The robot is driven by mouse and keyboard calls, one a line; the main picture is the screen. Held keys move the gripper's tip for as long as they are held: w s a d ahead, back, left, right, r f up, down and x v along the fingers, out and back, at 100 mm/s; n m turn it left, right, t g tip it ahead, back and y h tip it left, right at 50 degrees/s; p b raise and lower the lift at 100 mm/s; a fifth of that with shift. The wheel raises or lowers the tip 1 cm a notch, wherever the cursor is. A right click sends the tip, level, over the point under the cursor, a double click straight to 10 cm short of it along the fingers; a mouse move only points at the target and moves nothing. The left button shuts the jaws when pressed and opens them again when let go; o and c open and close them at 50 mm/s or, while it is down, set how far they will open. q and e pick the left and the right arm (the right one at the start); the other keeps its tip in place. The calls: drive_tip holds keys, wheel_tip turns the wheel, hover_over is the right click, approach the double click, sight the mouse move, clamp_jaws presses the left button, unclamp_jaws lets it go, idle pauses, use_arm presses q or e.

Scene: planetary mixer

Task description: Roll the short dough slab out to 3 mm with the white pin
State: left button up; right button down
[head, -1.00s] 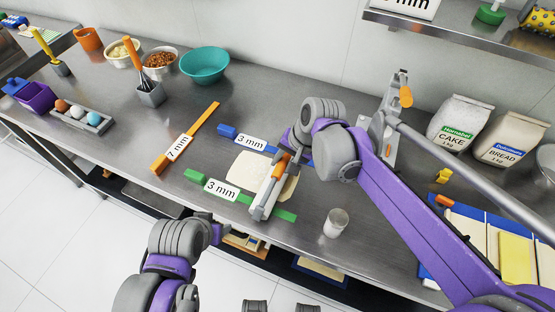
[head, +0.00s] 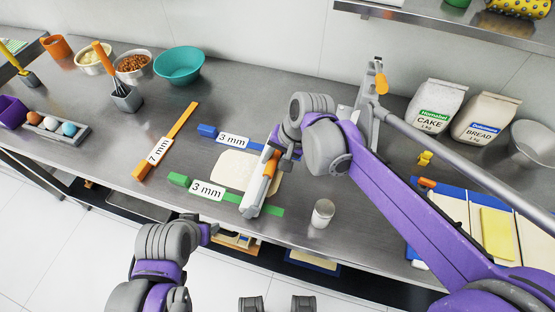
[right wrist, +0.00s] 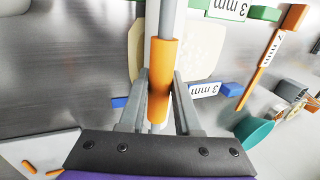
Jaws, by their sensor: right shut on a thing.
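The pale dough slab (head: 233,168) lies flat on the steel counter between a green 3 mm strip (head: 180,180) and a blue 3 mm strip (head: 207,131). The white pin (head: 254,198) lies across the slab's right part, its near end over the green strip. Dough shows on both sides of it. My right gripper (right wrist: 159,85) is shut on the pin's orange grip (right wrist: 158,100), a finger on each side. Whether the pin presses on the dough cannot be told. My left arm's end (head: 205,233) is low, in front of the counter; its fingers cannot be made out.
An orange 7 mm strip (head: 166,143) lies left of the slab. Bowls, including a teal one (head: 179,65), and flour bags (head: 434,105) stand farther back. A blue-edged board (head: 460,207) is at right.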

drive_tip(key=shift+w+a+f, duration=0.1)
drive_tip(key=shift+w+a, duration=0.1)
drive_tip(key=shift+a, duration=0.4)
drive_tip(key=shift+w+a+f, duration=0.1)
drive_tip(key=shift+w+a, duration=0.05)
drive_tip(key=shift+a, duration=0.4)
drive_tip(key=shift+w+a+r, duration=0.1)
drive_tip(key=shift+w+a, duration=0.1)
drive_tip(key=shift+a, duration=0.4)
drive_tip(key=shift+w+a+r, duration=0.1)
drive_tip(key=shift+w+a, duration=0.15)
drive_tip(key=shift+a, duration=0.4)
drive_tip(key=shift+w+a, duration=0.2)
drive_tip(key=shift+a, duration=0.4)
drive_tip(key=shift+w+a+f, duration=0.1)
drive_tip(key=shift+w+a, duration=0.05)
drive_tip(key=shift+a, duration=0.45)
drive_tip(key=shift+w+a, duration=0.15)
drive_tip(key=shift+a, duration=0.45)
drive_tip(key=shift+w+a, duration=0.25)
drive_tip(key=shift+a, duration=0.45)
use_arm(q)
drive_tip(key=r+p, duration=0.1)
drive_tip(key=w+r+p, duration=0.1)
drive_tip(key=r, duration=0.1)
drive_tip(key=r+p, duration=0.1)
drive_tip(key=r, duration=0.1)
drive_tip(key=shift+w+p, duration=0.4)
use_arm(e)
wheel_tip(320, 180, up, 7)
